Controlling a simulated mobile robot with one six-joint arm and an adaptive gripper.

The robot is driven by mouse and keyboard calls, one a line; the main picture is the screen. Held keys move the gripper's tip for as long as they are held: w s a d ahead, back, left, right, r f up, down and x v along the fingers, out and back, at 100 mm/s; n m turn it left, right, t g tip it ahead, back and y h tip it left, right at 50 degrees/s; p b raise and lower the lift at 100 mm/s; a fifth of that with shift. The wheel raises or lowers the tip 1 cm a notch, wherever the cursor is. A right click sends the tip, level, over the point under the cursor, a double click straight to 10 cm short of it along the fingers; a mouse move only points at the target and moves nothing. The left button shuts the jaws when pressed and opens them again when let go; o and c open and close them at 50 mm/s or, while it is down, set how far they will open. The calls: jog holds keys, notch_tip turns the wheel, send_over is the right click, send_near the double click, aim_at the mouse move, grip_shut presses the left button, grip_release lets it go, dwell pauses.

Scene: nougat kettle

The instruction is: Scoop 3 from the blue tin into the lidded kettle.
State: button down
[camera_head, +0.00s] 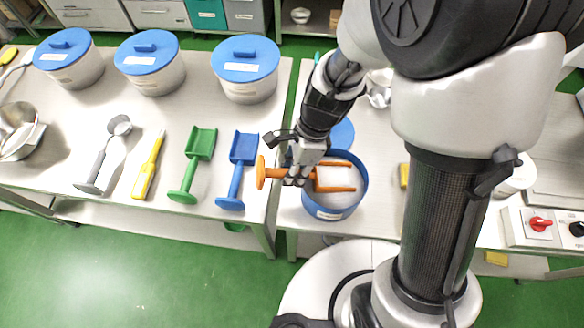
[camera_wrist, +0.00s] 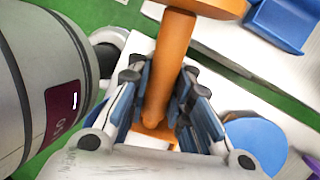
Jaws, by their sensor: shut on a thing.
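My gripper (camera_head: 300,177) is shut on the handle of an orange scoop (camera_head: 262,173), at the left rim of the blue tin. The blue tin (camera_head: 354,209) is open and holds white material. The scoop's head lies over or in the tin's mouth; its orange sides show with white between them, and I cannot tell how full it is. I cannot pick out the lidded kettle for certain; a white round vessel (camera_head: 518,176) at the right is partly hidden by my arm.
A blue lid (camera_head: 343,133) lies behind the tin. The left table holds a green scoop (camera_head: 198,150), a blue scoop (camera_head: 241,152), a yellow tool (camera_head: 148,168), a grey ladle (camera_head: 102,160) and several blue-lidded white tubs (camera_head: 248,88). A control box with a red knob (camera_head: 540,224) sits right.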

aim_at(283, 172)
jog(key=shift+s+a+r+h+p, duration=0.1)
jog(key=shift+a+r+h+p, duration=0.45)
jog(key=shift+p, duration=1.35)
jog(key=shift+a+r+h+p, duration=0.35)
jog(key=shift+r+p, duration=0.4)
jog(key=shift+p, duration=1.1)
jog(key=shift+r+p, duration=0.1)
jog(key=shift+p, duration=0.3)
jog(key=shift+a+r+p, duration=0.15)
jog(key=shift+p, duration=0.6)
jog(key=r+p, duration=0.1)
jog(key=p, duration=0.1)
jog(key=a+r+h+p, duration=0.1)
jog(key=shift+s+a+p, duration=0.1)
jog(key=shift+a+p, duration=0.15)
jog(key=shift+p, duration=0.15)
jog(key=shift+t+h, duration=0.3)
jog(key=r+p, duration=0.5)
jog(key=shift+a+r, duration=0.1)
jog(key=shift+a, duration=0.2)
jog(key=shift+s, duration=0.1)
